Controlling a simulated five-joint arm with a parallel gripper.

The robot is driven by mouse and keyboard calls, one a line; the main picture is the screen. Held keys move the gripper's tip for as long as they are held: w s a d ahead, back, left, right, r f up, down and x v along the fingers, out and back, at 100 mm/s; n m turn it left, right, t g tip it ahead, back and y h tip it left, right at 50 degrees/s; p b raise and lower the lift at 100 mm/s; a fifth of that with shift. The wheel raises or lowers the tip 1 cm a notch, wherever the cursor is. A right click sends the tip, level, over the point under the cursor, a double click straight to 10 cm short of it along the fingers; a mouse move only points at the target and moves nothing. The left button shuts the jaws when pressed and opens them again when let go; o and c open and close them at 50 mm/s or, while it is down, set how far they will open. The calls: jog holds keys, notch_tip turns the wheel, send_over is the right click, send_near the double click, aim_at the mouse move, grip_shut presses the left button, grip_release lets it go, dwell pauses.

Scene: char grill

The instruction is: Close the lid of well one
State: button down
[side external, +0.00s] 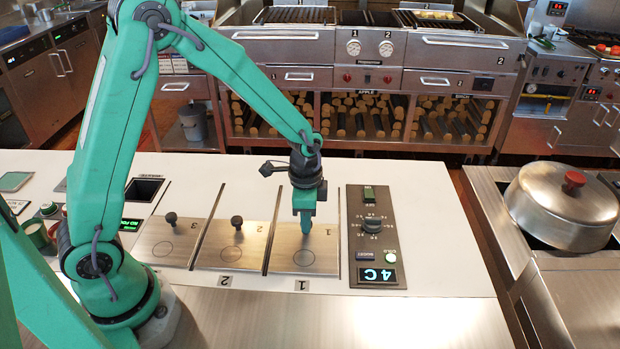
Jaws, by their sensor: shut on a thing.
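The lid of well one (318,262) is a flat metal plate with a circle mark, lying in the white counter behind the tag "1" (302,285). It lies level with the neighbouring plates, and I see no open gap into the well. My gripper (306,228) points straight down over the back part of this lid. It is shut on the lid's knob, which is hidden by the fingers.
Lid two (230,255) and lid three (163,250), with black knobs, lie to the left. A control panel (377,230) reading "4 C" stands close on the right. A domed pot lid (560,205) is further right. The counter's front (400,320) is clear.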

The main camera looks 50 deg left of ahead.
jog(key=shift+s+d, duration=0.2)
jog(key=shift+d, duration=0.05)
jog(key=c, duration=1.2)
grip_release()
jog(key=shift+a, duration=0.1)
jog(key=shift+o, duration=0.2)
jog(key=shift+r, duration=0.15)
jog(key=shift+r, duration=3.8)
jog(key=shift+r, duration=0.1)
